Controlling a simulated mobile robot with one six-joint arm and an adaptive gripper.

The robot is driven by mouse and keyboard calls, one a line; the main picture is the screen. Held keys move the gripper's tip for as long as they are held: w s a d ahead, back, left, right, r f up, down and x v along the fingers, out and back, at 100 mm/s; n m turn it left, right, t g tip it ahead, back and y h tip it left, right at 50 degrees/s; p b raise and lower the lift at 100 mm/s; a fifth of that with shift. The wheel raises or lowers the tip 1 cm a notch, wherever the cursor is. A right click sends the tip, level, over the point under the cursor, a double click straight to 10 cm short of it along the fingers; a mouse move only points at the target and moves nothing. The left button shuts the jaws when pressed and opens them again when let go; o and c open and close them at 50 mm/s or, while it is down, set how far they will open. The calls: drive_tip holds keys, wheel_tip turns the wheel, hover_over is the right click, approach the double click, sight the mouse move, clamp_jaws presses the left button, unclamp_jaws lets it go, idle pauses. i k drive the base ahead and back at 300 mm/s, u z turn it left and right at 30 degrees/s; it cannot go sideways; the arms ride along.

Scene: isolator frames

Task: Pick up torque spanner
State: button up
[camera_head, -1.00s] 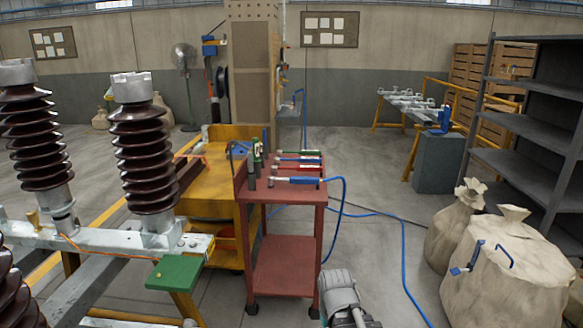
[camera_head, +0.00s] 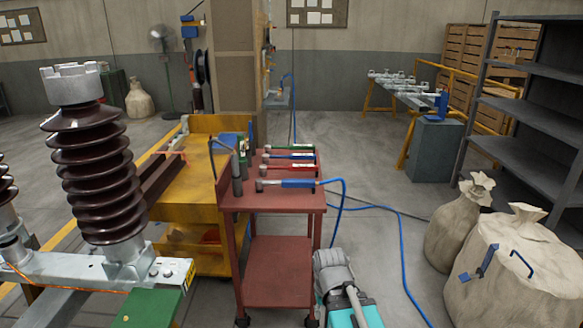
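Several spanner-like tools lie side by side across the top of a red trolley (camera_head: 232,203). The front one (camera_head: 287,184) has a grey head at left and a blue handle, with a blue hose at its right end. Behind it lie a red-handled tool (camera_head: 302,168), a blue-handled one (camera_head: 300,157) and a green-handled one (camera_head: 300,149). I cannot tell from looks which is the torque spanner. Part of my arm, grey and teal, shows at the bottom, right of the trolley. No fingertips of my gripper can be made out.
Upright tools (camera_head: 238,175) stand at the trolley's left edge. A yellow bench (camera_head: 195,200) and brown insulators (camera_head: 95,170) are at left. The blue hose (camera_head: 400,250) runs over the floor. Sacks (camera_head: 510,270) and a grey shelf (camera_head: 530,120) stand at right.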

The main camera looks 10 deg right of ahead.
sight(264, 168)
drive_tip(key=u, duration=0.05)
drive_tip(key=k, duration=1.3)
drive_tip(key=z, duration=0.45)
drive_tip(key=i, duration=0.85)
drive_tip(key=z, duration=0.35)
drive_tip(key=i, duration=1.2)
drive_tip(key=u, duration=0.9)
